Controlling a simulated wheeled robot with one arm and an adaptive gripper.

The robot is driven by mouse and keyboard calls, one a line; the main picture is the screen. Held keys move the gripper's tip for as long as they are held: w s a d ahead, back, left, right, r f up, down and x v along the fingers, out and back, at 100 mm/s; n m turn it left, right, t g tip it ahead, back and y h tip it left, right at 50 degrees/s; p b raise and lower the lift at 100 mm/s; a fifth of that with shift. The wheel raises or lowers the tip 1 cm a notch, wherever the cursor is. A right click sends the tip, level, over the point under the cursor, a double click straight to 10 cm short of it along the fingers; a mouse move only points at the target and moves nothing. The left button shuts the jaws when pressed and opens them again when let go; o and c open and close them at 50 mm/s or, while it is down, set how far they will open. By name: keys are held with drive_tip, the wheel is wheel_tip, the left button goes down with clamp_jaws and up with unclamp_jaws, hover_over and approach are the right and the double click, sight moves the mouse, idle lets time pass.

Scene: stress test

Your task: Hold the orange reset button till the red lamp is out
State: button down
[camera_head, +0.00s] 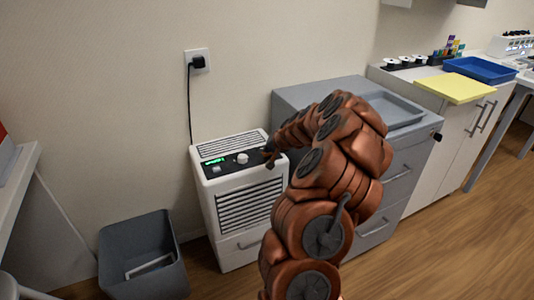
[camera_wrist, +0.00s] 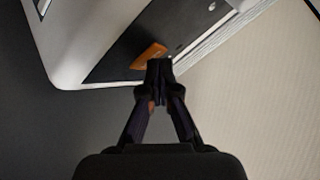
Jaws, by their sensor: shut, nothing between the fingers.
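A white dehumidifier-like unit (camera_head: 238,215) stands on the floor against the wall, with a dark control panel (camera_head: 227,164) on top. The panel shows a green display (camera_head: 213,161) and a white knob (camera_head: 242,158). In the wrist view the orange button (camera_wrist: 150,56) sits on the dark panel. My gripper (camera_wrist: 158,70) is shut and empty, its fingertips right at the button's edge; I cannot tell whether they touch it. In the head view my gripper (camera_head: 269,152) is at the panel's right end and hides the button. I make out no lit red lamp.
A grey cabinet (camera_head: 290,98) with a tray stands close on the unit's right, behind my arm. A grey bin (camera_head: 118,240) is on the floor at left. A black plug (camera_head: 198,62) with its cord hangs on the wall behind the unit.

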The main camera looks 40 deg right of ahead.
drive_tip(key=shift+r, duration=0.1)
drive_tip(key=shift+r+p, duration=0.45)
drive_tip(key=shift+r, duration=0.2)
drive_tip(key=shift+r, duration=0.15)
drive_tip(key=shift+r+p, duration=1.4)
drive_tip(key=shift+r, duration=1)
drive_tip(key=shift+a, duration=0.1)
